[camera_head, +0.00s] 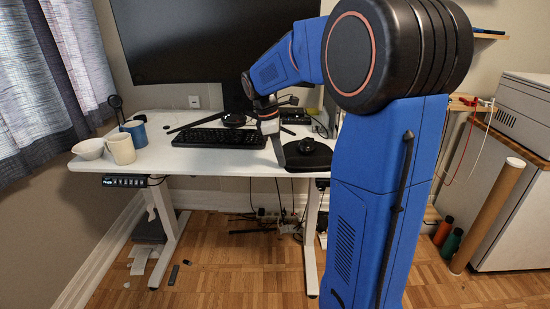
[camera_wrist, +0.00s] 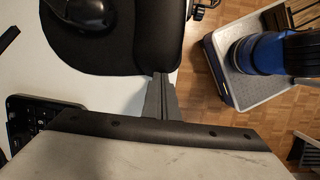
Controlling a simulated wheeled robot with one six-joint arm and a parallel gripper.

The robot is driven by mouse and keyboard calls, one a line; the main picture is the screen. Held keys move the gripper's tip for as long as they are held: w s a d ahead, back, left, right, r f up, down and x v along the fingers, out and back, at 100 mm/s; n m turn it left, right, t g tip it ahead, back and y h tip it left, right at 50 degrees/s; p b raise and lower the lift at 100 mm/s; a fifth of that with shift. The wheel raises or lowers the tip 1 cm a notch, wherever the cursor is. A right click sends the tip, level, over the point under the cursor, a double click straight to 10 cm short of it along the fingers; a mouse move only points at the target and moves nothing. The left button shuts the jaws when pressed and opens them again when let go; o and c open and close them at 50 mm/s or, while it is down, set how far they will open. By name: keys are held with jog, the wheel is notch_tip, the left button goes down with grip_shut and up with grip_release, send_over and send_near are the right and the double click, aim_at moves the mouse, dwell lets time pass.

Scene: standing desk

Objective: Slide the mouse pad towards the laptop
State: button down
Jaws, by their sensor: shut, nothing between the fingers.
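The black mouse pad (camera_head: 318,161) lies near the right front of the white desk, partly hidden behind my arm. A dark mouse (camera_head: 306,146) sits on it. My gripper (camera_head: 280,160) points down at the pad's left side, shut and empty. In the wrist view the pad (camera_wrist: 110,48) fills the top, with the mouse (camera_wrist: 92,12) on it. My closed fingertips (camera_wrist: 161,76) are at the pad's edge there; whether they touch it I cannot tell. I cannot make out a laptop; my arm hides part of the desk's right side.
A black keyboard (camera_head: 219,138) lies left of my gripper. A cup (camera_head: 121,148), a blue mug (camera_head: 135,133) and a bowl (camera_head: 89,149) stand at the desk's left end. A large monitor (camera_head: 200,40) is behind. The white desk (camera_head: 200,160) is bare in front of the keyboard.

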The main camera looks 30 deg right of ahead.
aim_at(306, 163)
jog(key=s+d, duration=0.1)
jog(key=d, duration=0.1)
jog(key=s+d, duration=0.3)
jog(key=d, duration=0.1)
jog(key=shift+s+d, duration=0.25)
